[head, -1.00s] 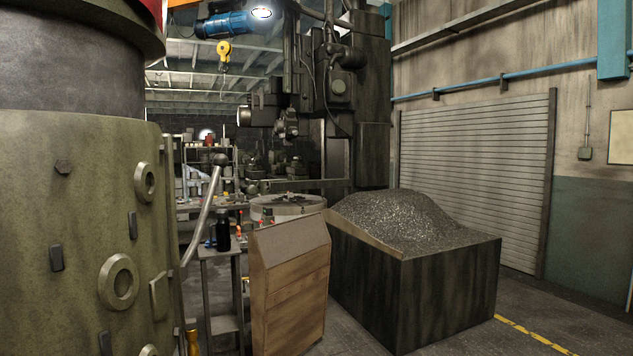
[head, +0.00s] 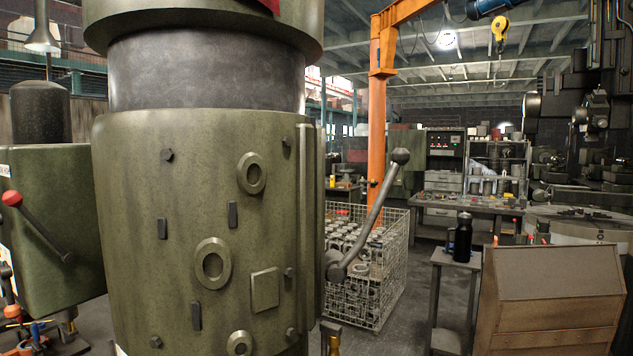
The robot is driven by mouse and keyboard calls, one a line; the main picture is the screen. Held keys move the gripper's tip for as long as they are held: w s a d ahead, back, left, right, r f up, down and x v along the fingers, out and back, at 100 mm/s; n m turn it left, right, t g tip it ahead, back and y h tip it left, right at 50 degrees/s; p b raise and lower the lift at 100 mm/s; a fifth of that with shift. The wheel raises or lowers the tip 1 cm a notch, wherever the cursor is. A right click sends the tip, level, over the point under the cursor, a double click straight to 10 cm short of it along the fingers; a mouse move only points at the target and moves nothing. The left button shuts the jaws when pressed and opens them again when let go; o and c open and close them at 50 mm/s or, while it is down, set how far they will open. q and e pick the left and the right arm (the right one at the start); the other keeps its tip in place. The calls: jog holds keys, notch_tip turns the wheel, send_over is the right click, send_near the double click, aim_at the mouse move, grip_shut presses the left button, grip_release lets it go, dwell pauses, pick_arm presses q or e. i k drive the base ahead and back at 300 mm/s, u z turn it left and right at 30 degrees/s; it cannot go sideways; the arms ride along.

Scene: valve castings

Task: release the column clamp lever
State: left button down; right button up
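The column clamp lever (head: 372,218) is a grey metal rod with a round ball knob (head: 400,156) at its upper end. It slants up and to the right from a hub (head: 335,266) at the right side of the large green column sleeve (head: 205,230). The sleeve surrounds a dark, smooth column (head: 205,70). Nothing touches the lever in this view. Neither of my grippers shows.
A wire crate (head: 395,255) of castings stands behind the lever. To the right are a small stand with a black bottle (head: 461,238) and a wooden cabinet (head: 550,300). At left, a green machine head (head: 55,220) carries a red-knobbed lever (head: 35,225).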

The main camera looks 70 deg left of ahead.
aim_at(401, 156)
jog(key=u, duration=0.75)
jog(key=i, duration=0.6)
jog(key=u, duration=0.6)
